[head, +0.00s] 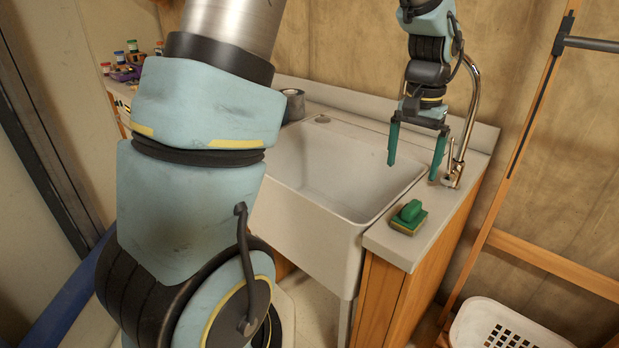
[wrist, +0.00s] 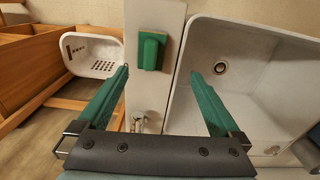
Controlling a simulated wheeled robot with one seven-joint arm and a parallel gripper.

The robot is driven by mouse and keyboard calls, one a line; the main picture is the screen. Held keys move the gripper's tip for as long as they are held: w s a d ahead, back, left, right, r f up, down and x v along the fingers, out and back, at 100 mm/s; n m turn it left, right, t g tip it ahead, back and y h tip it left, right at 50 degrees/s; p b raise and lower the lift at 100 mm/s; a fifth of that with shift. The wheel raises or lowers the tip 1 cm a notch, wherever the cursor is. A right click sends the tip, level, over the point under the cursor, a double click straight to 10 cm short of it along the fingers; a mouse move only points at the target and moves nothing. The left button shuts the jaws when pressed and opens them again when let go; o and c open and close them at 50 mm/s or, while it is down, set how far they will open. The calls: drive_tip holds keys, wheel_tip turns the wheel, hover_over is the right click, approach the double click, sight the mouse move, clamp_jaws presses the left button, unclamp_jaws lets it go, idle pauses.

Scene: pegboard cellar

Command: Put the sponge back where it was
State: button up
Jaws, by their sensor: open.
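The green sponge (head: 408,217), with a raised grip on top, lies on the counter (head: 384,243) to the right of the sink. In the wrist view the sponge (wrist: 151,50) sits beyond my fingertips, on the strip between sink and basket. My gripper (head: 415,172) hangs above the sink's right side near the faucet, fingers pointing down. Its two green fingers are wide apart with nothing between them. It is above the sponge's level and farther back, not touching it.
The white sink (head: 318,180) is empty. A chrome faucet (head: 468,110) stands close to my gripper. A white basket (head: 510,325) is at the lower right, beside a wooden frame (head: 550,262). A grey roll (head: 293,104) stands at the sink's back left.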

drive_tip(key=s+a+f+n, duration=0.1)
drive_tip(key=s+a+n, duration=0.1)
drive_tip(key=a, duration=1.2)
drive_tip(key=s+a+f+n+t, duration=0.1)
drive_tip(key=a+n, duration=0.4)
drive_tip(key=a, duration=0.9)
drive_tip(key=shift+s+f+t, duration=0.3)
drive_tip(key=shift+s+f, duration=0.1)
drive_tip(key=shift+s, duration=0.35)
